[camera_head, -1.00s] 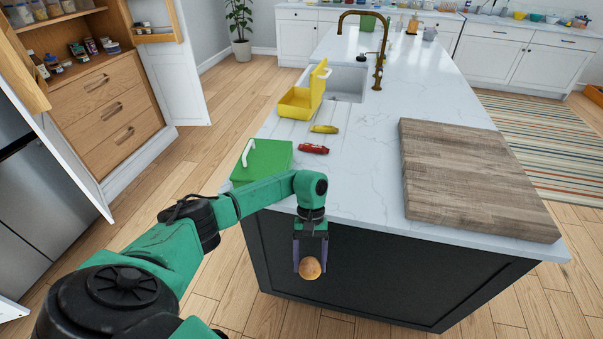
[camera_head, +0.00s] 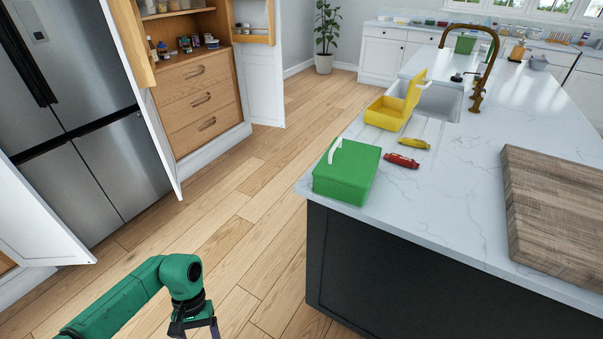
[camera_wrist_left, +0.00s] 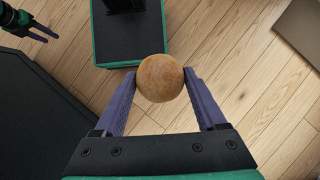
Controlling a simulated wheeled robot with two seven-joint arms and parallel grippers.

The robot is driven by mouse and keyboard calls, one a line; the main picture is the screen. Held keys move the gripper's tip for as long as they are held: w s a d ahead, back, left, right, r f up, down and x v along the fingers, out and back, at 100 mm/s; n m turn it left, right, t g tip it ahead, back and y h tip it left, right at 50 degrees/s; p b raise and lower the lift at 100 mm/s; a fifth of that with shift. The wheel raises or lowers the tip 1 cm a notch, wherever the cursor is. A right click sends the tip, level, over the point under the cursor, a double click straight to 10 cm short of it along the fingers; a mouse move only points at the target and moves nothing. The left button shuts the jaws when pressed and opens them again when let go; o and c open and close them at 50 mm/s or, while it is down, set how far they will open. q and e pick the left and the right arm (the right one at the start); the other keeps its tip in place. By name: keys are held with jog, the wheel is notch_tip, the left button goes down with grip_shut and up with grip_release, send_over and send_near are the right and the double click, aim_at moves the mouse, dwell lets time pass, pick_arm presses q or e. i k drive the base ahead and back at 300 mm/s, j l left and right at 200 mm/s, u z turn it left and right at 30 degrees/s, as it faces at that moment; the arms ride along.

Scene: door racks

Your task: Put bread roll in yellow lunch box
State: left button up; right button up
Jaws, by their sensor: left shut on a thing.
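The bread roll (camera_wrist_left: 160,77) is round and brown, pinched between the fingertips of my left gripper (camera_wrist_left: 160,80) in the left wrist view. In the head view my left gripper (camera_head: 194,330) is at the bottom edge, over the floor left of the island, and the roll is out of frame. The yellow lunch box (camera_head: 385,114) stands on the island near the sink with its lid raised, far ahead and right of the gripper. My right gripper (camera_wrist_left: 40,33) shows small at the wrist view's top left, its fingers apart and empty.
A closed green box (camera_head: 347,175) with a white handle sits at the island's near left corner. A red item (camera_head: 402,160) and a yellow item (camera_head: 413,144) lie beside the yellow box. A wooden board (camera_head: 560,215) lies at right. The floor (camera_head: 230,210) left of the island is clear.

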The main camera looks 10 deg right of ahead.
aim_at(392, 114)
jog(key=i+j+u, duration=0.4)
jog(key=i+u, duration=0.35)
jog(key=i, duration=0.15)
jog(key=i+u, duration=0.4)
jog(key=i+z, duration=0.85)
jog(key=i+j+z, duration=0.15)
jog(key=i+z, duration=0.25)
jog(key=i+l+z, duration=0.1)
jog(key=i+z, duration=0.7)
jog(key=i+j+z, duration=0.2)
jog(key=i+z, duration=0.2)
jog(key=i, duration=0.15)
